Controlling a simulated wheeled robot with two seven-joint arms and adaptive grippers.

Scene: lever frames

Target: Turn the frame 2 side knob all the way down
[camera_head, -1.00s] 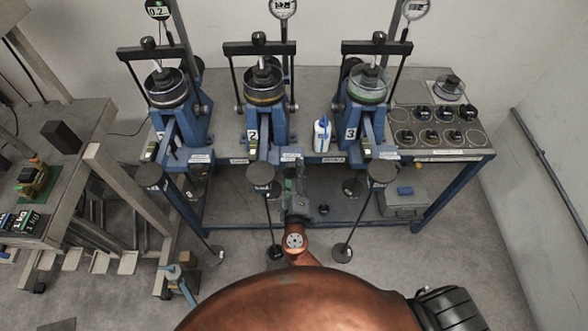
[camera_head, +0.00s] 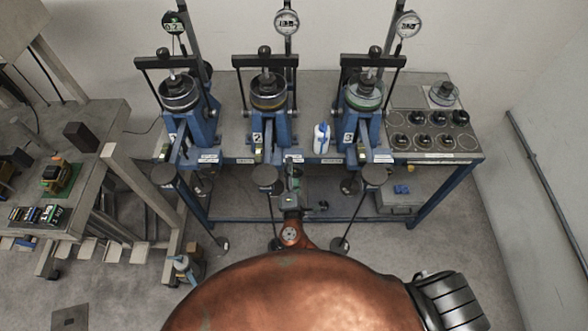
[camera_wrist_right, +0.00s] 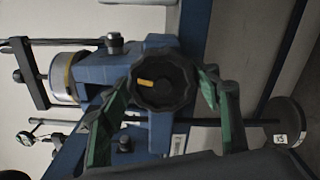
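Frame 2 (camera_head: 262,125) is the middle blue lever frame on the bench, with a yellow-ringed cup under its black crossbar. In the right wrist view its side knob (camera_wrist_right: 163,84) is black and lobed, with an orange mark on its face. My right gripper (camera_head: 291,180) is at the right side of frame 2, by the bench's front edge. In the wrist view its green fingers (camera_wrist_right: 163,100) are spread apart on both sides of the knob. Whether they touch it cannot be told. The knob is not clear in the head view. My left gripper is not in view.
Frame 1 (camera_head: 190,125) stands left and frame 3 (camera_head: 362,125) right of frame 2. A white bottle (camera_head: 321,139) stands between frames 2 and 3. Round black weight hangers (camera_head: 266,176) hang in front of the bench. A side table (camera_head: 95,180) is at the left.

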